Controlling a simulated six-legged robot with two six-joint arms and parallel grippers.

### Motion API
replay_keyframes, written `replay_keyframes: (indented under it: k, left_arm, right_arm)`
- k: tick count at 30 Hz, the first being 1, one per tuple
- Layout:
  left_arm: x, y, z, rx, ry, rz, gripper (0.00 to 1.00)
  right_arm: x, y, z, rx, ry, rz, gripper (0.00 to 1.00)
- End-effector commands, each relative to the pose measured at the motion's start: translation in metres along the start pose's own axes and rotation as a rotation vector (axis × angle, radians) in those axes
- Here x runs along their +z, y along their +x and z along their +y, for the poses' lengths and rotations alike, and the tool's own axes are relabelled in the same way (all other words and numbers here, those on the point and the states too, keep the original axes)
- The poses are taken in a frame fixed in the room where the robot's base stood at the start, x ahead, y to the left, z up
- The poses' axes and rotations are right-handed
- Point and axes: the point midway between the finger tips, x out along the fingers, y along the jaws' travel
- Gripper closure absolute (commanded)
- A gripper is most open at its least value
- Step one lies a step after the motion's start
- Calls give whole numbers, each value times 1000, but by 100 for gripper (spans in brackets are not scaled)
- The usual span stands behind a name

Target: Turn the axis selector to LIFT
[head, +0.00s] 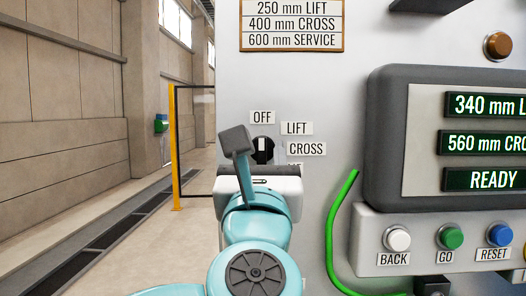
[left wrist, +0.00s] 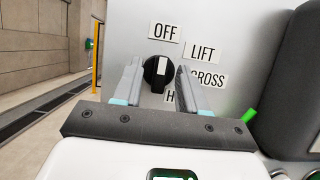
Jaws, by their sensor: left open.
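The axis selector (head: 263,150) is a round black knob with a white pointer mark on a grey panel. It also shows in the left wrist view (left wrist: 158,72), with its mark pointing up toward the OFF label (left wrist: 166,32). The LIFT label (head: 297,128) is at its upper right, and the CROSS label (head: 306,149) is to its right. A lower label is partly hidden by my gripper. My left gripper (head: 259,150) is open in front of the selector, with a finger to either side of it. Whether the fingers touch it I cannot tell. My right gripper is out of view.
A dark-framed display (head: 485,135) juts out at the right, reading READY at the bottom. White BACK (head: 397,238), green GO (head: 450,236) and blue RESET (head: 499,235) buttons are below it. A green cable (head: 333,235) curves between. A yellow post (head: 174,150) stands at left.

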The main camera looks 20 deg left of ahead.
Motion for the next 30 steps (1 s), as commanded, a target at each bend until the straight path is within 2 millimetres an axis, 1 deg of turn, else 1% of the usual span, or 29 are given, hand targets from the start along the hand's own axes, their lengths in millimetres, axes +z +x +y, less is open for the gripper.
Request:
replay_keyframes:
  k: [2,3,5,6,7,14,20,25,30]
  left_arm:
    - [0,0,0,0,0,0,58]
    - [0,0,0,0,0,0,62]
    - [0,0,0,0,0,0,81]
    - [0,0,0,0,0,0,94]
    - [0,-1,0,0,0,0,100]
    - [0,-1,0,-2,6,-1,100]
    - [0,-1,1,-22,56,-1,100]
    - [0,-1,2,-64,156,-2,100]
    - [2,0,3,-118,289,-2,100]
  right_arm:
    - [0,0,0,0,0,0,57]
    - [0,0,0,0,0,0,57]
    - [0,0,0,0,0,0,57]
    - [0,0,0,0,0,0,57]
    - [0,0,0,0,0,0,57]
    - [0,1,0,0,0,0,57]
    - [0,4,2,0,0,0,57]
    - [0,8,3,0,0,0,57]
    - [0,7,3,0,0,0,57]
